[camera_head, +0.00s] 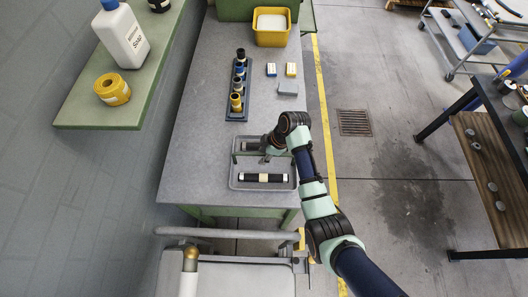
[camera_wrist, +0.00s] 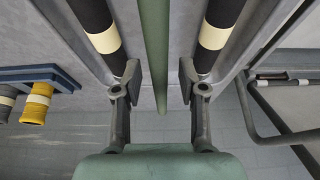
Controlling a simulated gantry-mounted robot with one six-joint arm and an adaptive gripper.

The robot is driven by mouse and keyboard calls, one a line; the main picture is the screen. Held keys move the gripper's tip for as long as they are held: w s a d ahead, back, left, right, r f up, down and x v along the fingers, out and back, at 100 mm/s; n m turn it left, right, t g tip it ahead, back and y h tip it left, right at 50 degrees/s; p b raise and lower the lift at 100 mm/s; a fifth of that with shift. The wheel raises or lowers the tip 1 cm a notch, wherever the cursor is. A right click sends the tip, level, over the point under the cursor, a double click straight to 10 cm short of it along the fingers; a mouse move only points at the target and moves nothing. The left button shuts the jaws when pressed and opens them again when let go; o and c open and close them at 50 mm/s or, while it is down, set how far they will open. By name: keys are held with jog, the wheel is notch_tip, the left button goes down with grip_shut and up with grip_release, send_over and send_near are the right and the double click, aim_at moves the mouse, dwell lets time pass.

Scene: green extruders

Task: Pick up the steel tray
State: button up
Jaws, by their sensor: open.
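The grey steel tray (camera_head: 245,167) lies on the near part of the workbench. It holds two black cylinders with pale bands; the near one (camera_head: 263,178) shows clearly and the far one is partly hidden by my arm. A green bar (camera_head: 241,153) crosses the tray between them, like a handle. In the wrist view, my gripper (camera_wrist: 160,82) is open, with the green bar (camera_wrist: 154,45) running between its two fingers. A black cylinder lies on either side, on the left (camera_wrist: 103,40) and right (camera_wrist: 213,36). Whether the fingers touch the bar I cannot tell.
A blue-grey rack (camera_head: 234,113) with several coloured cylindrical parts stands behind the tray. Small boxes (camera_head: 291,69), a grey block (camera_head: 288,89) and a yellow bin (camera_head: 271,37) are farther back. A green shelf (camera_head: 75,112) with a bottle and tape roll overhangs the left.

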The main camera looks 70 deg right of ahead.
grip_shut()
jog(key=shift+r, duration=0.15)
dwell(0.4)
notch_tip(320, 180, up, 20)
jog(key=p, duration=0.7)
